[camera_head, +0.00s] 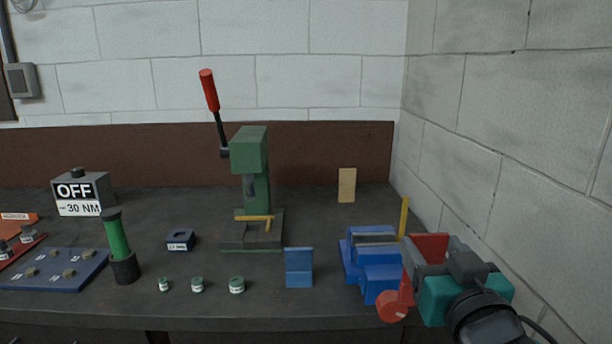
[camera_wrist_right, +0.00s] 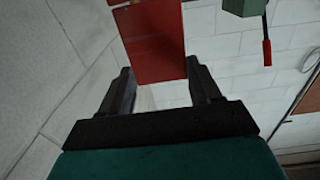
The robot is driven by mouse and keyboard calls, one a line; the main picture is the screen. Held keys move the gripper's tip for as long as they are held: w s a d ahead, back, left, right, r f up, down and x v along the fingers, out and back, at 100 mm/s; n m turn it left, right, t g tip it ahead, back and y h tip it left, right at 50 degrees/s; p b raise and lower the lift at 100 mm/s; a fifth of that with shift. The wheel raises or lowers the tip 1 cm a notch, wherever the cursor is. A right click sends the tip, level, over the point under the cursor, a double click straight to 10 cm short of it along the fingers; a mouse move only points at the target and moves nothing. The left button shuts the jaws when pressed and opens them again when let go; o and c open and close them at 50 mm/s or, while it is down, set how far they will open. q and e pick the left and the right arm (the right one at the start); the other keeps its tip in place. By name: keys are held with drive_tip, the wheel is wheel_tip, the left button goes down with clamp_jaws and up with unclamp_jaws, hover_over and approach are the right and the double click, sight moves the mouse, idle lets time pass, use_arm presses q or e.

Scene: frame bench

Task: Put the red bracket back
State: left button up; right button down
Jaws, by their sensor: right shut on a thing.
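My right gripper (camera_head: 428,256) is shut on the red bracket (camera_head: 431,244) at the right of the head view, above the bench and beside the blue vise (camera_head: 375,262). In the right wrist view the red bracket (camera_wrist_right: 154,42) shows as a flat red face between the two dark fingers of the gripper (camera_wrist_right: 160,75), reaching out past their tips. The gripper and wrist hide part of the bracket in the head view. A blue bracket (camera_head: 299,268) stands upright on the bench left of the vise. My left gripper is not in view.
A green press (camera_head: 250,160) with a red-handled lever stands at the back middle. A yellow upright piece (camera_head: 404,216) is behind the vise, and a tan one (camera_head: 347,185) farther back. Small green-topped containers (camera_head: 236,285) sit near the front edge. The wall is close on the right.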

drive_tip(key=s+f, duration=0.2)
drive_tip(key=f, duration=0.5)
drive_tip(key=s+d+f, duration=0.1)
drive_tip(key=s+f, duration=0.2)
drive_tip(key=f, duration=0.3)
drive_tip(key=shift+d+f, duration=0.25)
drive_tip(key=shift+f, duration=0.1)
drive_tip(key=shift+s, duration=0.1)
drive_tip(key=shift+a, duration=0.1)
